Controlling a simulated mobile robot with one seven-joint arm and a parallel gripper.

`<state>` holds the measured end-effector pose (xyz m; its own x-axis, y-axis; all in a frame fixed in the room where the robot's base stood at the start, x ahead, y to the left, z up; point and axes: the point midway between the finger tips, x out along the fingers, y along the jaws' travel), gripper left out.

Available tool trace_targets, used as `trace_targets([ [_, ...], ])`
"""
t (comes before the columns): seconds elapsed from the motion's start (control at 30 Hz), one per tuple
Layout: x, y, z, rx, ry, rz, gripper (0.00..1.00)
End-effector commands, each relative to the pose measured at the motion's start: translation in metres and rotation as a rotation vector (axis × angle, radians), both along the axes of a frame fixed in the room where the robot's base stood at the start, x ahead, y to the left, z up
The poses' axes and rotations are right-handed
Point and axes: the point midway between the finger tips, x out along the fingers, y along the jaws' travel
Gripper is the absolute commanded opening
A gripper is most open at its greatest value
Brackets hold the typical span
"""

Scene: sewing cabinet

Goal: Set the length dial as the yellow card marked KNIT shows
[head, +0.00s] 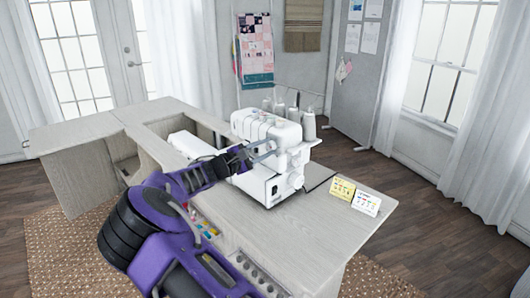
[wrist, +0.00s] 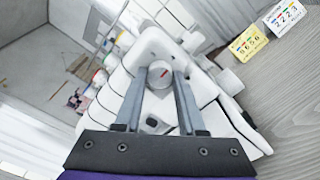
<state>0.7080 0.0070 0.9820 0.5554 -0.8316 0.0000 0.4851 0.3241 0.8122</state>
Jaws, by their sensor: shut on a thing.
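The white sewing machine (head: 270,135) stands on the cabinet top, and its body fills the middle of the wrist view (wrist: 205,90). My gripper (head: 264,150) reaches its front face from the left. In the wrist view my gripper (wrist: 163,76) has its two grey fingers on either side of a small round white dial (wrist: 160,72) with a short red mark, and is shut on it. No label shows to tell which dial it is. The yellow card (head: 342,188) stands right of the machine; in the wrist view (wrist: 248,43) it carries coloured marks and digits too small to read surely.
A white card (head: 367,202) stands beside the yellow one. Thread cones (head: 308,124) rise behind the machine. Small coloured items lie in a recess (head: 202,222) near my arm, with several round things in a tray (head: 258,272) at the front edge. The right tabletop is mostly clear.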

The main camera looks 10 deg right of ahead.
Motion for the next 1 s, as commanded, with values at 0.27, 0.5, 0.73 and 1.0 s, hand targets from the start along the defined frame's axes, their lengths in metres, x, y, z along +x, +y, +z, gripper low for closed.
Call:
trace_targets([
  [0.27, -0.0002, 0.0002, -0.0004, 0.027, -0.039, -0.001, 0.0],
  [0.5, -0.0002, 0.0004, -0.0003, 0.029, -0.042, 0.0, 0.0],
  [0.73, -0.0002, 0.0004, -0.0004, 0.029, -0.041, 0.0, 0.57],
  [1.0, 0.0, 0.0002, -0.0002, 0.027, -0.041, 0.0, 0.69],
])
